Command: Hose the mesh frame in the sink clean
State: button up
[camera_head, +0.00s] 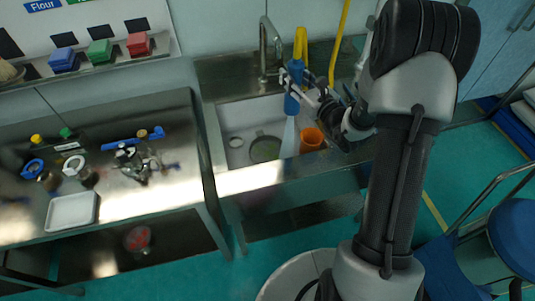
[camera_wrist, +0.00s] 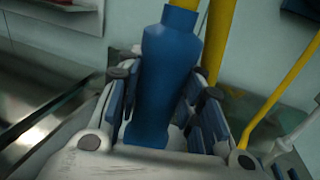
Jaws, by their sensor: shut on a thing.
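My gripper (camera_head: 302,88) is shut on the blue handle of a hose nozzle (camera_head: 294,76) above the sink. In the wrist view the blue nozzle (camera_wrist: 168,75) stands between the two jaws. A yellow hose (camera_head: 300,42) runs from its upper end. A pale, whitish cone, which looks like water spray (camera_head: 290,138), reaches down from the nozzle into the sink (camera_head: 228,112). The round mesh frame (camera_head: 265,149) lies on the sink floor, just left of the cone's lower end. Its surface looks dark greenish. Whether the spray touches it, I cannot tell.
An orange cup (camera_head: 312,139) stands in the sink, right of the spray. A tap (camera_head: 264,45) rises behind the basin. A second yellow hose length (camera_head: 339,40) hangs at the right. The steel table (camera_head: 185,198) at left holds small parts and a white tray (camera_head: 72,211).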

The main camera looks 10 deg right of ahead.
jog(key=shift+w+a, duration=0.15)
jog(key=shift+a, duration=0.2)
jog(key=a, duration=0.1)
jog(key=w+a, duration=0.1)
jog(key=a, duration=0.1)
jog(key=w+a+b, duration=0.1)
jog(key=a, duration=0.1)
jog(key=shift+w+a+r, duration=0.1)
jog(key=shift+a, duration=0.1)
notch_tip(320, 180, down, 9)
jog(key=b, duration=0.8)
